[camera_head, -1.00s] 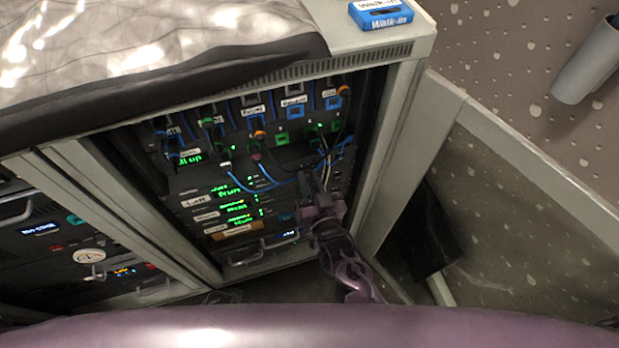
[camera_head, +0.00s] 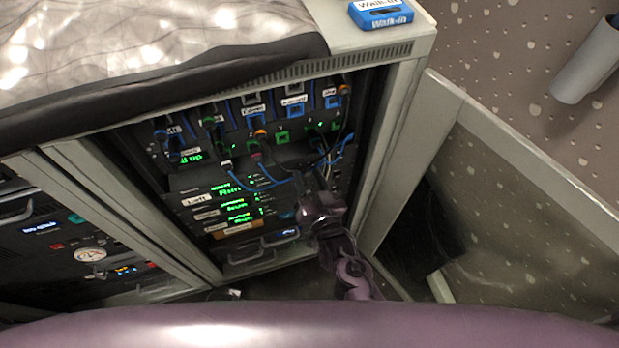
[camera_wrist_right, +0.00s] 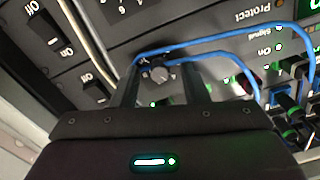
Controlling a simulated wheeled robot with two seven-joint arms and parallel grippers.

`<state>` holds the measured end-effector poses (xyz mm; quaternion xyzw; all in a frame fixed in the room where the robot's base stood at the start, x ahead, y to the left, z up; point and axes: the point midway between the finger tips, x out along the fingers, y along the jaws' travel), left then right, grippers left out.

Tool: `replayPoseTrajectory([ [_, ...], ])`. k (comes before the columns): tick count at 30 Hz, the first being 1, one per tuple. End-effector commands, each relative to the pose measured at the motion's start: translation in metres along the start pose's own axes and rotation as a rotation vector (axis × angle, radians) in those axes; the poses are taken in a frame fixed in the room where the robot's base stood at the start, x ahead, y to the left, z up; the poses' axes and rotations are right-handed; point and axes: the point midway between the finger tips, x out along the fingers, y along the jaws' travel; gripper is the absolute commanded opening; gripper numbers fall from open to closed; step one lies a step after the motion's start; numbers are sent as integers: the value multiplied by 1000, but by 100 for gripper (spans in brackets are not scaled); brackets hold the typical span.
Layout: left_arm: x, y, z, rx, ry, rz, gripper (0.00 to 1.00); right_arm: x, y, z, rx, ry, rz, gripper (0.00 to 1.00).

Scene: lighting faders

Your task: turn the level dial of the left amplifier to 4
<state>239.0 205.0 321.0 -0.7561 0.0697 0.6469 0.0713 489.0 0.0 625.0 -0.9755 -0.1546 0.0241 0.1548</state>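The rack of amplifier units (camera_head: 215,262) stands in the middle of the head view. A label reading "Left" (camera_head: 195,200) sits beside green displays on its front. My right gripper (camera_head: 316,182) is at the right part of the rack front, and its arm hides what lies behind it. In the right wrist view, the two fingers of my right gripper (camera_wrist_right: 163,78) are apart, with a small grey round dial (camera_wrist_right: 158,75) visible between them. I see a gap on both sides of the dial. Its pointer and number are not readable. My left gripper is not in view.
Blue cables (camera_wrist_right: 215,42) loop across the panel close to the fingers. Off switches (camera_wrist_right: 42,30) line the left of the wrist view. A blue labelled box (camera_head: 382,14) lies on the rack top. A second rack bay with a round gauge (camera_head: 90,255) is at left.

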Motion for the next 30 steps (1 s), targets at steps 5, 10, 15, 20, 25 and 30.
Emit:
replayPoseTrajectory([
  [5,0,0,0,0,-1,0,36,0,0,0,0,-1,0,41],
  [10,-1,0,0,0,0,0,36,-10,0,1,0,-2,1,41],
  [15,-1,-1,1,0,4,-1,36,-39,0,1,0,-4,1,41],
  [20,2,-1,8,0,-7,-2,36,-64,0,1,-1,-3,1,41],
  [25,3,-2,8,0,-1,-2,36,-77,0,0,0,-1,0,41],
  [30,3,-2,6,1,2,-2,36,-78,0,0,0,0,0,41],
])
